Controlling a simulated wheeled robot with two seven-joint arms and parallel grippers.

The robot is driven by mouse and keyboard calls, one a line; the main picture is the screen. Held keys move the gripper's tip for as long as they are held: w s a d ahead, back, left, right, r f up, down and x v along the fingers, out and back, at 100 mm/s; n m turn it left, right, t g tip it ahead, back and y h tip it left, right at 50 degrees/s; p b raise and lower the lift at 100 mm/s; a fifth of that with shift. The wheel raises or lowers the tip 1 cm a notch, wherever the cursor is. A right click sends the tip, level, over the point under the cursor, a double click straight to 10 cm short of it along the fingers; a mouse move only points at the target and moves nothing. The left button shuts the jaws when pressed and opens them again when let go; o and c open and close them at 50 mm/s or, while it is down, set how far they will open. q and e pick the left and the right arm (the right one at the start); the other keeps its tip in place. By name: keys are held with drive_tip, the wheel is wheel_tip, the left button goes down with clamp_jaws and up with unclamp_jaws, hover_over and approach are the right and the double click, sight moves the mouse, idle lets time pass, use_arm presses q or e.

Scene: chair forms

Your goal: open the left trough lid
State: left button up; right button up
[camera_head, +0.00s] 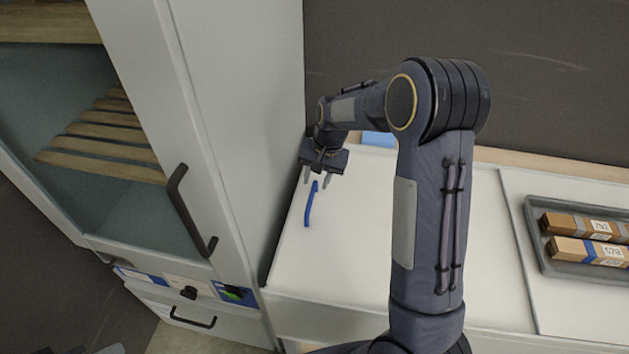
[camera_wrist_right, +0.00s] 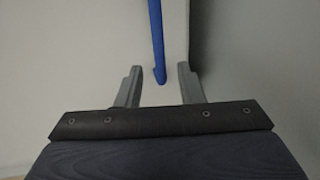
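The left trough lid (camera_head: 345,240) is a flat white panel beside the tall cabinet, and it lies closed in the head view. A blue bar handle (camera_head: 309,204) is on it near its left side. My right gripper (camera_head: 317,180) is above the far end of the handle, with its two grey fingers apart. In the right wrist view the blue handle (camera_wrist_right: 157,40) runs down to an end between the open fingertips of the right gripper (camera_wrist_right: 160,78). I cannot tell whether the fingers touch it. My left gripper does not show.
A tall white cabinet (camera_head: 235,110) with a glass door and dark handle (camera_head: 190,210) stands close at the left. A grey tray (camera_head: 540,250) with labelled boxes sits on the white surface at the right. A dark wall (camera_head: 540,70) stands behind. My right arm hides the middle.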

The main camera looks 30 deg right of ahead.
drive_tip(key=shift+w+a+f, duration=0.1)
drive_tip(key=shift+f, duration=0.5)
drive_tip(key=shift+w+a+f, duration=0.1)
drive_tip(key=shift+f, duration=0.5)
drive_tip(key=shift+s, duration=0.1)
clamp_jaws()
